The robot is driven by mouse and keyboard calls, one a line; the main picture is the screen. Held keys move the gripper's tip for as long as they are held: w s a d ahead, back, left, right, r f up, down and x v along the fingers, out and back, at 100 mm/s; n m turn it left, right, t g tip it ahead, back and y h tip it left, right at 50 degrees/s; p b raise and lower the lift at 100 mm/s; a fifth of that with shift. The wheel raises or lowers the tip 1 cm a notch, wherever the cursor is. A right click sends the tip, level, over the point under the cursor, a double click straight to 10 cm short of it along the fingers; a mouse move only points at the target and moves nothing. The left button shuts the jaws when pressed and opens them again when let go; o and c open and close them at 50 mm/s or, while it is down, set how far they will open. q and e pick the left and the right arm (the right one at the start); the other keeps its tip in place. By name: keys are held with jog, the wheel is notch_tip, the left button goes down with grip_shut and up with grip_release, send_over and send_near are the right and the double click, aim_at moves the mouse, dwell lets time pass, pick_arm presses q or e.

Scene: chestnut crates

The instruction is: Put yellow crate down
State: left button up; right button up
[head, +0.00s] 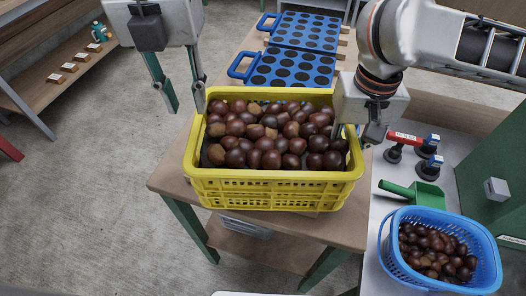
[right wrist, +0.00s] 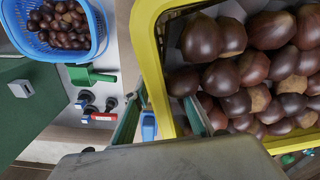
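The yellow crate (head: 275,190), full of brown chestnuts, is level over the wooden table (head: 170,172) and appears to rest on it. My left gripper (head: 186,108) is open at the crate's back left corner, its fingers apart and pointing down, one clearly outside the crate and the other near the rim. My right gripper (head: 352,132) is at the crate's right side, partly hidden by its own body. In the right wrist view its fingers (right wrist: 165,108) are apart, one on each side of the yellow crate wall (right wrist: 152,60).
Blue trays with round holes (head: 290,68) lie behind the crate. A wooden shelf (head: 30,90) stands at left; bare floor lies between.

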aim_at(354, 131)
notch_tip(354, 131, up, 12)
jog(key=shift+s+f, duration=0.15)
dwell(0.4)
